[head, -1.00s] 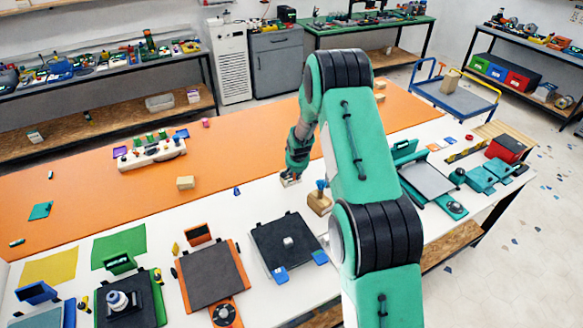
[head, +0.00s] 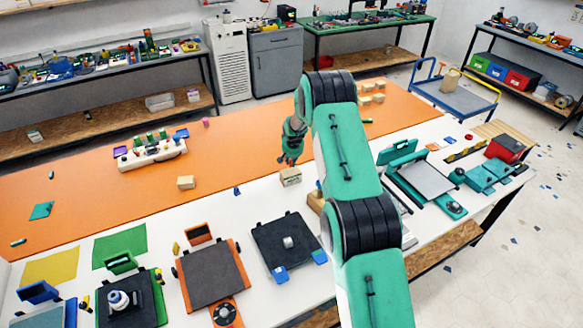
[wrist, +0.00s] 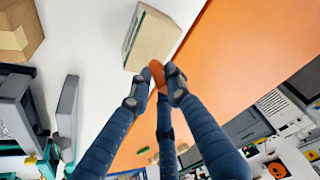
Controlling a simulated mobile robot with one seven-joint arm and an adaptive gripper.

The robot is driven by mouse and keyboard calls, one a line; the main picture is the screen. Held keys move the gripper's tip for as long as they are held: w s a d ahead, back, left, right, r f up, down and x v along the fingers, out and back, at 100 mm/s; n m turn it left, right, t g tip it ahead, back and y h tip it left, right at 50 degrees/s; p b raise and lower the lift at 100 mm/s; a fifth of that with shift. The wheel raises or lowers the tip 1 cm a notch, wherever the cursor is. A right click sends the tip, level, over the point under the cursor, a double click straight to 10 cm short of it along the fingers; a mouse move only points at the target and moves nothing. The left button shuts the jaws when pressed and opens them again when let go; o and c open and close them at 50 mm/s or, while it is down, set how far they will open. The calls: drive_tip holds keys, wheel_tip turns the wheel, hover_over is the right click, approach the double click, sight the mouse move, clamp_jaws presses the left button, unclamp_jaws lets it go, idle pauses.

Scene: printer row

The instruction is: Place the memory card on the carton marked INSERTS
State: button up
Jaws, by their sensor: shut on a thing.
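My gripper (head: 288,160) hangs just behind a small carton (head: 290,177) near the edge between the white and orange table areas. In the wrist view, my gripper (wrist: 158,90) is closed around a small orange piece (wrist: 157,73), which looks like the memory card, mostly hidden by the fingers. The carton (wrist: 152,38) appears just beyond the fingertips there, pale brown with a green strip on one side. Whether the card touches it is unclear. No lettering is readable, so I cannot tell whether this carton is marked INSERTS.
Another small carton (head: 186,182) stands on the orange area to the left, and several cartons (head: 372,98) stand at the far right. A brown block (head: 315,203) stands close to the near carton. A white rack (head: 152,153) is further left.

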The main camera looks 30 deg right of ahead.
sight(291, 167)
drive_tip(key=shift+f, duration=1.75)
drive_tip(key=shift+f, duration=0.15)
drive_tip(key=o, duration=0.6)
drive_tip(key=shift+c, duration=0.2)
drive_tip(key=shift+r, duration=0.2)
drive_tip(key=shift+r, duration=0.15)
drive_tip(key=v, duration=1.1)
drive_tip(key=shift+s+r, duration=0.2)
drive_tip(key=shift+r, duration=0.05)
